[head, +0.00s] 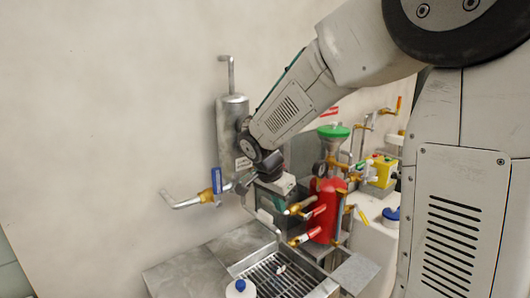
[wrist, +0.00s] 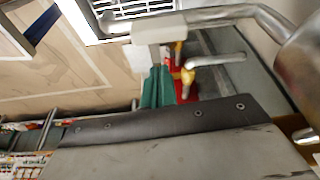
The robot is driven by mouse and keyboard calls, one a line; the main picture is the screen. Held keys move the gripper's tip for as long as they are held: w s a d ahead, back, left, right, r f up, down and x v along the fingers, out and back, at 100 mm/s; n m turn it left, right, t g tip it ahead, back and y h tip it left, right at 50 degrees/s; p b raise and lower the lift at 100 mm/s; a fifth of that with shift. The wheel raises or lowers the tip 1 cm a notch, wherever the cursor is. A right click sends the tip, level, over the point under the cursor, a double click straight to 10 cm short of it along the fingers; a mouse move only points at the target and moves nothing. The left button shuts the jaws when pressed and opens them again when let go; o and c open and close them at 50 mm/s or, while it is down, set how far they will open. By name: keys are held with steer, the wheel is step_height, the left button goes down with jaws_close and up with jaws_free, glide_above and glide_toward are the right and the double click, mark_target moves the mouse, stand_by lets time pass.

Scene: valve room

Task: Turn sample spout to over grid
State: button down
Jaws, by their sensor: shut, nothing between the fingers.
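A bent metal pipe (wrist: 205,17), which looks like the sample spout, runs leftwards from a metal body at the right of the wrist view. Its left end shows beside the grid (wrist: 130,8); I cannot tell if it lies straight over it. In the head view the grid (head: 278,277) is a slatted sink below my gripper (head: 268,203). My gripper is shut with nothing held. Its pale tip (wrist: 158,27) is close beside the pipe in the wrist view; contact is unclear. My arm and gripper partly hide the area around the pipe in the head view.
A grey cylinder (head: 232,130) hangs on the wall, with a blue-handled valve (head: 218,180) and another bent pipe (head: 180,201) at left. A red vessel (head: 323,206) with a green funnel (head: 333,131) and red-handled taps stands right. A blue-capped bottle (head: 240,289) is in front.

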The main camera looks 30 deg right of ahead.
steer(key=w+v, duration=0.1)
steer(key=v, duration=1.9)
steer(key=s+f+n+y, duration=0.1)
steer(key=s+f+n, duration=0.3)
steer(key=s, duration=0.4)
steer(key=s+f+n+y, duration=0.1)
steer(key=s+f+n, duration=0.3)
steer(key=s, duration=0.5)
steer(key=s+f+n+y, duration=0.1)
steer(key=s+f+n, duration=0.3)
steer(key=s, duration=0.5)
steer(key=shift+a+n+y, duration=0.3)
steer(key=shift+a+n, duration=0.15)
steer(key=shift+n, duration=0.75)
steer(key=shift+f, duration=0.1)
